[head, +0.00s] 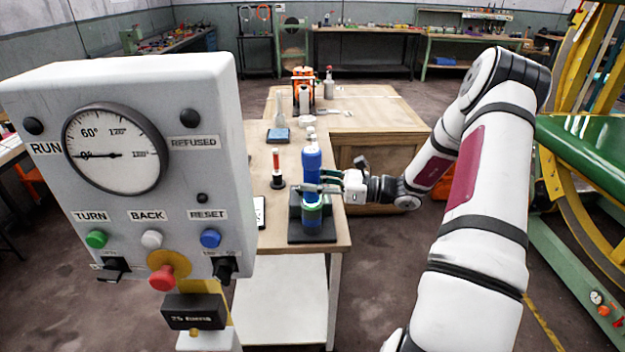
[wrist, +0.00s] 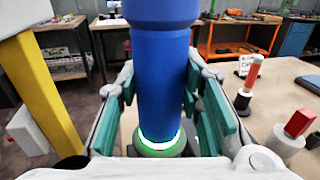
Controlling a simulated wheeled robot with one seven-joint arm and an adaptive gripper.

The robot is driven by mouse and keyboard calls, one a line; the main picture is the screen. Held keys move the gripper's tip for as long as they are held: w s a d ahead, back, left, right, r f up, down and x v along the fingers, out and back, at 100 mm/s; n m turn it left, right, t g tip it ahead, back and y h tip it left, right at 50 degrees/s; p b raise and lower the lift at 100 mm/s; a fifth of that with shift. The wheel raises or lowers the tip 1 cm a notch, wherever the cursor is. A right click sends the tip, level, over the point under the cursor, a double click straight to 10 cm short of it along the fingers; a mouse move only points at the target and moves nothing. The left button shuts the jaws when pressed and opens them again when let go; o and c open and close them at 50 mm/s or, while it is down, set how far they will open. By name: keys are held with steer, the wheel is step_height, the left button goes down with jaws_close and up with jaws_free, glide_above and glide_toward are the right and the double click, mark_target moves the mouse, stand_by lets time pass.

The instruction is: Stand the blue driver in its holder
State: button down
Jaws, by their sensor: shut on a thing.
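The blue driver (head: 312,160) is upright over the front part of the wooden bench. My gripper (head: 322,187) reaches in from the right and is shut on the driver. In the wrist view the blue driver (wrist: 160,75) stands between my green-padded fingers (wrist: 165,115). Below the driver is a black holder (head: 312,238) with a dark base. A green and white ring (wrist: 159,140) shows around the driver's lower end. I cannot tell whether the driver is seated in the holder.
A red-topped tool (head: 276,162) stands in a small dark stand left of the driver. A grey control panel (head: 215,100) fills the left foreground. A blue-based item (head: 278,135) and an orange frame (head: 302,82) stand farther back. The bench (head: 375,108) is mostly clear at back right.

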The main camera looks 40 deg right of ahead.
steer(key=shift+f, duration=0.1)
stand_by(0.7)
steer(key=c, duration=1.1)
jaws_free()
steer(key=shift+o, duration=0.2)
steer(key=shift+f, duration=0.1)
steer(key=v, duration=1.2)
